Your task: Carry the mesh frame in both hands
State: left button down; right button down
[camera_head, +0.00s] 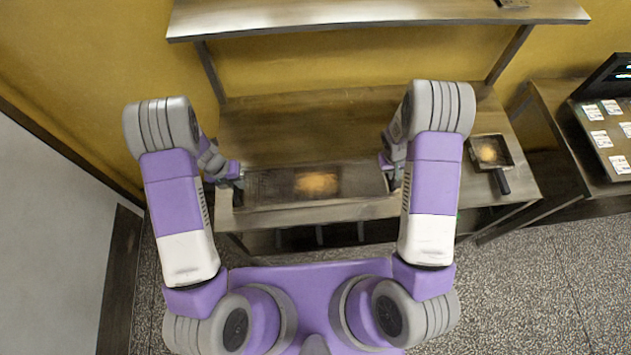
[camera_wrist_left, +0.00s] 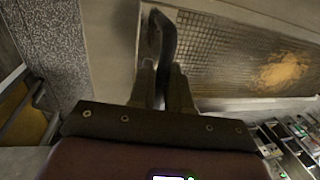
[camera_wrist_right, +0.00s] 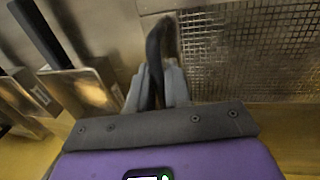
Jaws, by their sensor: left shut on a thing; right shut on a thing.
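The mesh frame (camera_head: 275,188) is a long dark metal frame with an orange-brown patch near its middle. It is at the front of the metal table, and I cannot tell whether it touches the tabletop. My left gripper (camera_head: 238,180) is at its left end. In the left wrist view, that gripper (camera_wrist_left: 162,85) is shut on the frame's black handle (camera_wrist_left: 166,42). My right gripper (camera_head: 389,178) is at its right end. In the right wrist view, that gripper (camera_wrist_right: 156,85) is shut on the other black handle (camera_wrist_right: 156,48). The mesh (camera_wrist_right: 250,60) shows beside it.
The metal table (camera_head: 300,130) is bare behind the frame. A square pan (camera_head: 477,145) with a black handle and brownish contents is on the table's right. A shelf (camera_head: 350,14) hangs above the back. A side table (camera_head: 560,95) at far right bears a panel with white labels (camera_head: 601,138).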

pick_arm(q)
jog(key=shift+r, duration=0.15)
pick_arm(e)
jog(key=shift+r, duration=0.1)
